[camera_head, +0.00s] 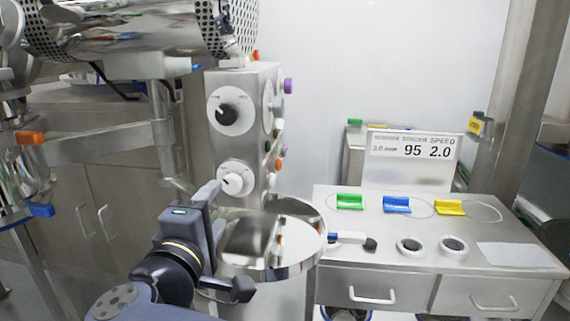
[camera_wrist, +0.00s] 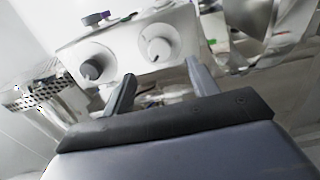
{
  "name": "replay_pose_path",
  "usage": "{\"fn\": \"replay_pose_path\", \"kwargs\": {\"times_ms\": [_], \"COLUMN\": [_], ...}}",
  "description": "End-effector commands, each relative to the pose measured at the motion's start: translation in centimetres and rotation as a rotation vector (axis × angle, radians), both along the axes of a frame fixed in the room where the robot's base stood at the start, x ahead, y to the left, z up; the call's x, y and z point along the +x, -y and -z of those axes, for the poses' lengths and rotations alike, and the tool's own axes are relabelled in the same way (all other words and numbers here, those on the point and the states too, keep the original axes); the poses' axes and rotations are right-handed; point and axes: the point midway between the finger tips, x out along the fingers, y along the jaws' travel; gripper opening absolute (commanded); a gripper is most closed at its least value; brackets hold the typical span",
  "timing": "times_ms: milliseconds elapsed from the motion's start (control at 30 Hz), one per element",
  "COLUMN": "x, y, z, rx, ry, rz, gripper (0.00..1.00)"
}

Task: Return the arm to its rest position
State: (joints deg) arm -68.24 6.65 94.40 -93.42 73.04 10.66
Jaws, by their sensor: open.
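My arm reaches up from the lower left of the head view, with my gripper (camera_head: 232,238) in front of the metal control column (camera_head: 243,140). The gripper is open, and nothing shows between its fingers. In the wrist view the two fingers of my gripper (camera_wrist: 160,72) stand apart, pointing at the panel with two round knobs. The fingertips appear apart from both knobs, though the exact distance cannot be told.
A shiny round metal dish (camera_head: 300,262) lies close beside my gripper. A steel bench (camera_head: 400,275) at the right bears green, blue and yellow clips and a scoop-like tool. Large metal machinery (camera_head: 130,40) hangs above at the left.

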Motion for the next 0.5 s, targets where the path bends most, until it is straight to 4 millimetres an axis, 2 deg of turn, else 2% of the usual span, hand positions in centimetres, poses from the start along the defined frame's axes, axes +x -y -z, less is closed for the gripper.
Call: {"fn": "replay_pose_path", "kwargs": {"times_ms": [300,500], "x": [5.5,7.7], "y": [0.5,0.7], "z": [0.0,0.0], "rx": [0.0,0.0], "ry": [0.0,0.0], "rz": [0.005,0.003], "gripper": [0.56,0.56]}}
